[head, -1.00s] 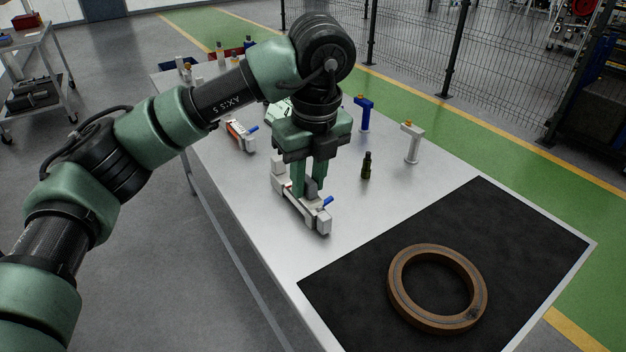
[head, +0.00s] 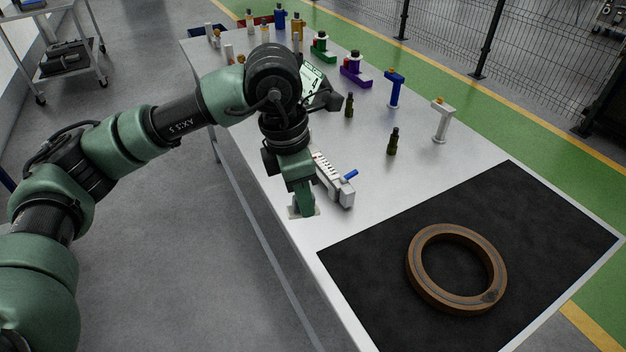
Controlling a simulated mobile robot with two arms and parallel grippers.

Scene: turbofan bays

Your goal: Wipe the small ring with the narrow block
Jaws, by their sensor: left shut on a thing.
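The small ring (head: 414,264), brown with a darker groove, lies flat on a black mat (head: 370,270) at the right front of the table. A dark smudge (head: 490,297) shows on its lower right part. My left gripper (head: 303,209) points down near the table's left edge, left of the ring and mat. It is shut on a small pale block (head: 293,210), seen at both sides of the fingertips and mostly hidden by them. I cannot tell whether the block touches the table. My right gripper is not in view.
Dark bottles (head: 393,142), a blue stand (head: 394,90) and a white stand (head: 440,122) stand farther back. The mat around the ring is clear.

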